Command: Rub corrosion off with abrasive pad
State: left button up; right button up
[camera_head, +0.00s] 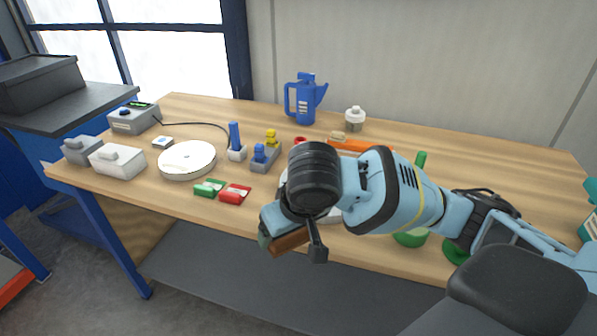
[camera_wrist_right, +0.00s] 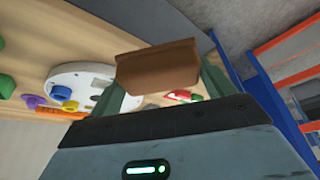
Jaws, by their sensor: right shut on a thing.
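My right gripper (camera_head: 287,236) hangs over the front edge of the workbench and is shut on a brown block (camera_head: 290,243), which looks like the abrasive pad. In the right wrist view the brown block (camera_wrist_right: 158,66) sits between the two grey-green fingers, clear of the bench surface. A white round fixture (camera_wrist_right: 78,88) with coloured pieces lies on the bench; in the head view my arm mostly hides it. I cannot make out any corroded patch. My left gripper is not in view.
The wooden bench (camera_head: 490,160) holds a white round disc (camera_head: 187,159), green (camera_head: 209,187) and red (camera_head: 235,193) pieces, a grey block with pegs (camera_head: 265,155), a blue jug (camera_head: 304,98) and white-grey boxes (camera_head: 118,161). The back right is clear.

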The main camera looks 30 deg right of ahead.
jog(key=w+d+n+y+p, duration=0.1)
jog(key=w+d+n, duration=0.1)
jog(key=w+d, duration=0.1)
jog(key=w+d+n+y+p, duration=0.1)
jog(key=w+d+n, duration=0.2)
jog(key=d, duration=0.3)
jog(key=w+d+r+n+g+y+p, duration=0.1)
jog(key=w+d+n+y, duration=0.1)
jog(key=w+d, duration=0.2)
jog(key=shift+d+n+p, duration=0.3)
jog(key=shift+d+p, duration=0.05)
jog(key=shift+d, duration=0.1)
jog(key=shift+w+d, duration=0.15)
jog(key=shift+d, duration=0.1)
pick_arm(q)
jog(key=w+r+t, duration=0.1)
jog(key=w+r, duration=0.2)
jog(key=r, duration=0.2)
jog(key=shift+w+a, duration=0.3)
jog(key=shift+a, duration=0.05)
pick_arm(e)
jog(key=shift+d+f, duration=0.1)
jog(key=shift+d, duration=0.05)
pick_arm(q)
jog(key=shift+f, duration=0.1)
pick_arm(e)
jog(key=shift+f, duration=2.3)
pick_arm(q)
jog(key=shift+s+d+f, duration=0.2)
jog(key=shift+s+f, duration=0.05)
